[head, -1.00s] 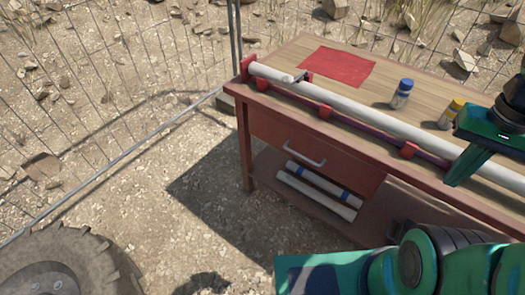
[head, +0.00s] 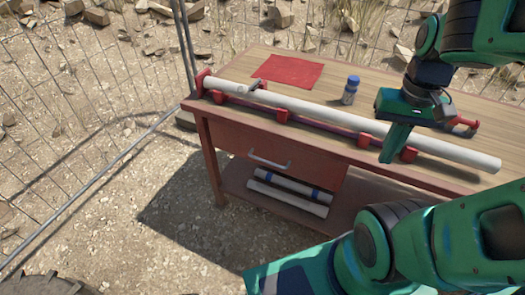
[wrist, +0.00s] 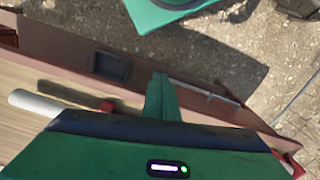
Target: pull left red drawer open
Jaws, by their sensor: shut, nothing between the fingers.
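The left red drawer (head: 230,140) is in the workbench front, under the left part of the top, and looks shut. Its pale bar handle (head: 269,162) is on the drawer front; it also shows in the wrist view (wrist: 205,90), partly behind my fingers. My gripper (head: 389,158) is shut and empty, pointing down in front of the long white pipe, to the right of the handle and above it. In the wrist view the closed fingers (wrist: 160,85) appear beside the handle's left end, with a gap in height that I cannot judge.
The white pipe (head: 330,115) rests in red holders along the bench's front edge. A blue-capped bottle (head: 351,92) and red cloth (head: 288,70) are on top. White tubes (head: 290,195) lie on the lower shelf. A wire fence (head: 90,130) stands left; ground before the bench is open.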

